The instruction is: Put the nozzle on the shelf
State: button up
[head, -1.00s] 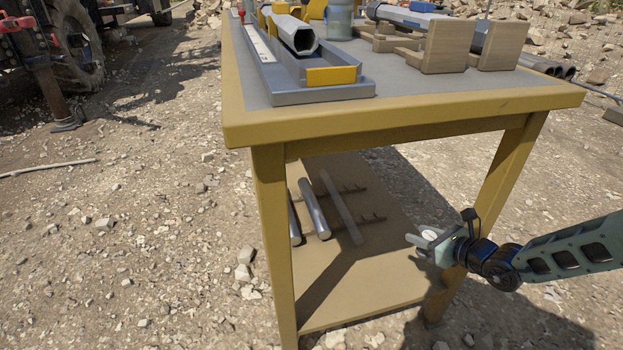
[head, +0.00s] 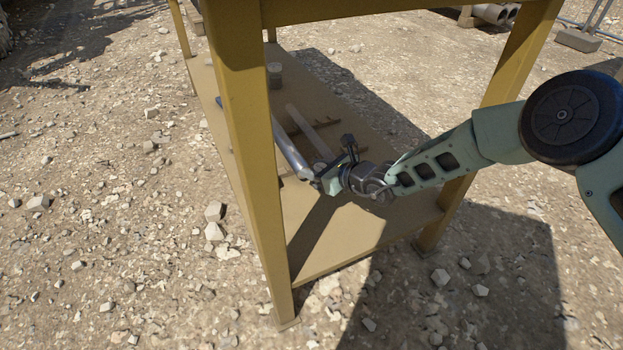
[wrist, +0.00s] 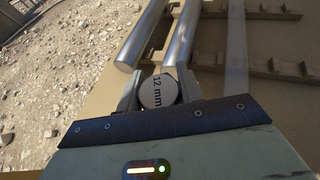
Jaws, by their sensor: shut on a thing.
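The nozzle (wrist: 158,92) is a small grey round piece whose end face reads "12 mm". My gripper (head: 328,180) is shut on it, with one finger on each side in the wrist view. The shelf (head: 345,245) is the tan lower board of the yellow bench. My gripper reaches in under the bench top and is over the shelf, close to the near ends of the metal rods. In the head view the nozzle is mostly hidden by the gripper. I cannot tell whether the nozzle touches the shelf or a rod.
Two metal rods (wrist: 142,36) and a pale flat bar (wrist: 236,45) lie across brown notched racks (wrist: 275,66) on the shelf. A grey can (head: 274,75) stands farther back. A bench leg (head: 245,150) is left of my gripper. The shelf's near part is bare.

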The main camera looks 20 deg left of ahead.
notch_tip(320, 180, down, 5)
jog(key=b, duration=0.2)
jog(key=shift+b, duration=0.35)
jog(key=shift+r, duration=0.2)
jog(key=shift+f, duration=0.15)
jog(key=o, duration=1)
jog(key=shift+d+r, duration=0.1)
jog(key=shift+r, duration=0.15)
jog(key=p+v, duration=0.6)
jog(key=v, duration=0.4)
jog(key=shift+d+r, duration=0.15)
jog(key=shift+d, duration=0.1)
jog(key=shift+s+d+r+p, duration=0.15)
jog(key=shift+s+d+p, duration=0.15)
jog(key=shift+d, duration=0.3)
